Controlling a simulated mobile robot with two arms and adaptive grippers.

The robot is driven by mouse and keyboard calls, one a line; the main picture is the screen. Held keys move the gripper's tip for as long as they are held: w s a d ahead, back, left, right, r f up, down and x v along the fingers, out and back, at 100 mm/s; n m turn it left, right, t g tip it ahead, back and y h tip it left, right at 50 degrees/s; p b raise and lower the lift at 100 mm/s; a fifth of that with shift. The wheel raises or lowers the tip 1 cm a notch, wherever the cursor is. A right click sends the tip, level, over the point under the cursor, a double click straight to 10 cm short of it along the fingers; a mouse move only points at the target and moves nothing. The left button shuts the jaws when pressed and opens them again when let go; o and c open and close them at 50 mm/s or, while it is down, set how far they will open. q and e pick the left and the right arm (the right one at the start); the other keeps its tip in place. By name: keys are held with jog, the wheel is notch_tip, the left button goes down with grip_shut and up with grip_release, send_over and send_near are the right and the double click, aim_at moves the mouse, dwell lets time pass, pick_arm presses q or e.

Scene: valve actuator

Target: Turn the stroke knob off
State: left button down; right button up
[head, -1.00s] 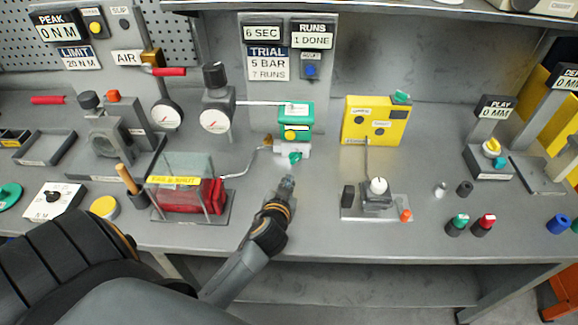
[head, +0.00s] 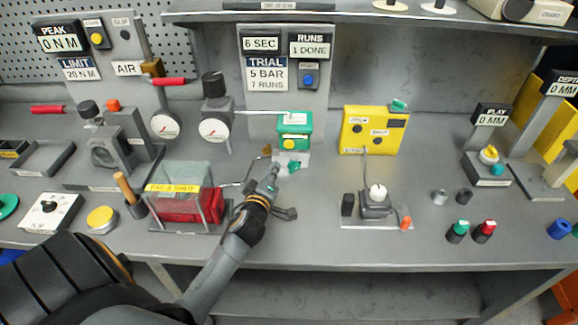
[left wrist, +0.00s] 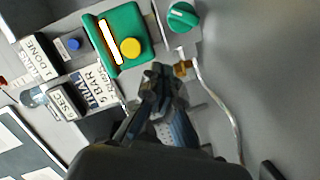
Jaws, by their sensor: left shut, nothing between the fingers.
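The green knob (head: 294,167) sits at the front of the valve unit, below a green box with a yellow button (head: 295,143). In the left wrist view the knob (left wrist: 183,16) shows a pale bar across its face, and no label is readable beside it. My left gripper (head: 272,178) is shut and empty, just left of the knob in the head view. In the left wrist view its fingertips (left wrist: 165,78) are near the brass fitting (left wrist: 183,68), apart from the knob. My right gripper is not in view.
A clear box with a red body (head: 190,208) stands left of my gripper. A yellow box (head: 372,130) and a white-topped knob on a plate (head: 377,193) stand to the right. A bent pipe (left wrist: 222,105) runs from the brass fitting. The bench is bare between the knob and that plate.

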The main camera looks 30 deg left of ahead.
aim_at(294, 168)
pick_arm(q)
jog(key=x, duration=0.3)
jog(key=shift+w+a, duration=0.15)
jog(key=shift+w, duration=0.15)
jog(key=shift+w+d+f, duration=0.85)
jog(key=shift+w+f, duration=0.05)
jog(key=shift+f, duration=0.1)
jog(key=shift+w+d+f, duration=0.2)
jog(key=shift+d+f, duration=0.1)
jog(key=shift+d, duration=0.2)
jog(key=shift+a, duration=0.15)
